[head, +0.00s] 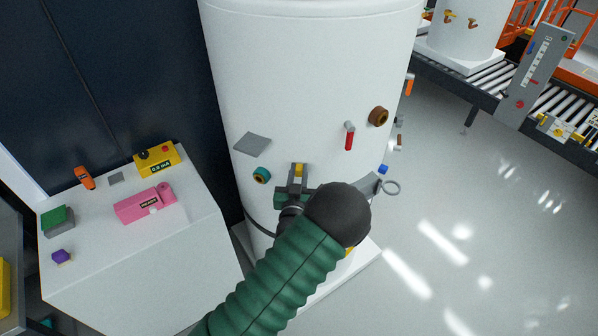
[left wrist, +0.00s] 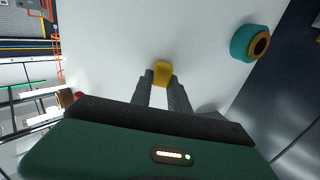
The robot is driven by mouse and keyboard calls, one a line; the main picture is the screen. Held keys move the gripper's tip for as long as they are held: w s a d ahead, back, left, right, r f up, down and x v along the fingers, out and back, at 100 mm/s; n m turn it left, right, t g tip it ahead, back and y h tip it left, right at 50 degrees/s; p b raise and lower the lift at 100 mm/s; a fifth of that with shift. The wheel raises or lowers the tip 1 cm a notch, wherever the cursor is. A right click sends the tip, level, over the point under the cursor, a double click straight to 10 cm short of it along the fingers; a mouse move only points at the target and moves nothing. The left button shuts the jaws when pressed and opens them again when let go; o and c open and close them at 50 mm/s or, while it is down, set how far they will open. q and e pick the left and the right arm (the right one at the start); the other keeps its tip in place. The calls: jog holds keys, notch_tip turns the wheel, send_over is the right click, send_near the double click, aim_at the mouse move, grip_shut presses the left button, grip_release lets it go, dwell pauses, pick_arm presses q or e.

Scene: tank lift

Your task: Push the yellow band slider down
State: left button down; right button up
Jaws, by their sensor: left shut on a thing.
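The yellow slider (head: 299,168) is a small yellow block on the front of the white tank (head: 310,60). In the left wrist view the yellow slider (left wrist: 162,70) sits between the tips of my left gripper (left wrist: 162,82). My left gripper (head: 298,180) is shut on it, against the tank wall. My green left arm and its dark joint cover the tank's lower part, so any track below the slider is hidden. My right gripper is not in view.
A teal-and-brown port (head: 261,175) is left of the gripper. A white bench (head: 90,250) with a pink box (head: 140,204) stands left.

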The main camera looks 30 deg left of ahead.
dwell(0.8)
pick_arm(q)
notch_tip(320, 180, down, 3)
jog(key=b, duration=0.3)
jog(key=shift+r, duration=0.25)
jog(key=c, duration=1.6)
grip_release()
jog(key=shift+c, duration=0.2)
jog(key=o, duration=0.4)
jog(key=shift+s+r, duration=0.1)
jog(key=shift+s, duration=0.05)
jog(key=shift+d, duration=0.1)
